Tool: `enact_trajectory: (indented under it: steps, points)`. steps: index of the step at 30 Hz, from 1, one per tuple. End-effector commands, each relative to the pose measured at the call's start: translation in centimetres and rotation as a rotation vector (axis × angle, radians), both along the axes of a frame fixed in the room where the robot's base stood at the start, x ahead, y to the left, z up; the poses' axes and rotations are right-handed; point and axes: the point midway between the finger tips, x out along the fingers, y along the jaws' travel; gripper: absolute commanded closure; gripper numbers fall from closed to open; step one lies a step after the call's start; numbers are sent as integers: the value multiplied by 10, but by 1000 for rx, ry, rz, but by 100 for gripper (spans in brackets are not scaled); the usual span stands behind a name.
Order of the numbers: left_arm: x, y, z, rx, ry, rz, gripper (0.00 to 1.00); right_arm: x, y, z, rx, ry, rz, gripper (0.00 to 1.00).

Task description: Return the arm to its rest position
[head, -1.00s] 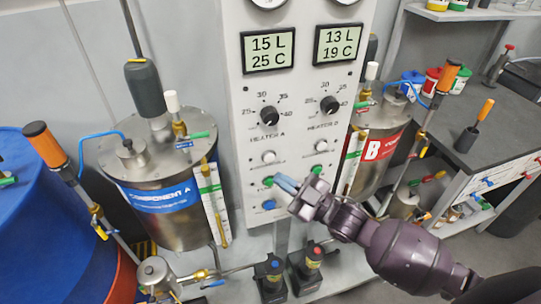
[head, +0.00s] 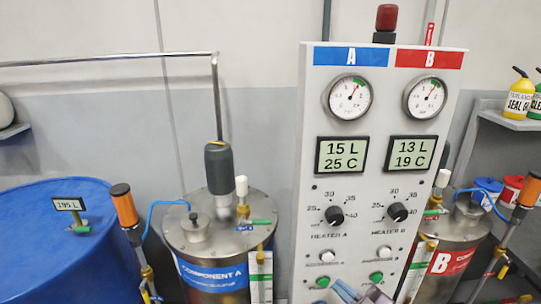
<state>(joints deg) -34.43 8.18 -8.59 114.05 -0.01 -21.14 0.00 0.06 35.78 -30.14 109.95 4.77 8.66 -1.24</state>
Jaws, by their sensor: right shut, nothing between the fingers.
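My right gripper (head: 362,292) shows only in part at the bottom edge of the head view, in front of the lower part of the control panel (head: 307,180). Its fingers are shut and hold nothing. The rest of my right arm is below the picture. The panel's lower buttons, including a green one (head: 376,279), are close to the fingertips in the picture; I cannot tell whether they touch. My left gripper is not in view.
The component A tank (head: 215,275) stands left of the panel, and the component B tank (head: 455,262) stands right of it. A blue drum (head: 40,230) is at the far left. A shelf with bottles (head: 519,95) is at the right.

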Motion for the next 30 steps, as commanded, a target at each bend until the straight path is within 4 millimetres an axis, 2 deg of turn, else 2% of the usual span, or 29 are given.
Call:
enact_trajectory:
  steps: [3, 6, 11, 14, 18, 21, 25, 30]
  points:
    - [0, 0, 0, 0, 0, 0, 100, 6, -9, -10, -18, 76, -89, 100]
    - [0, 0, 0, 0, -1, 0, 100, 5, -22, -26, -20, 164, -182, 100]
    - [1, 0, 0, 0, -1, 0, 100, -15, -50, -65, -1, 341, -351, 100]
    - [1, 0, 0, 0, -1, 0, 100, -38, -70, -93, 23, 461, -459, 100]
    - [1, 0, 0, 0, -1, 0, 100, -84, -97, -133, 69, 615, -605, 100]
    - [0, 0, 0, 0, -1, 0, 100, -115, -109, -152, 104, 681, -677, 100]
    - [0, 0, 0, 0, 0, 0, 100, -146, -115, -170, 131, 743, -730, 100]
    - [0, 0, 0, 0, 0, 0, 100, -164, -116, -180, 133, 777, -747, 100]
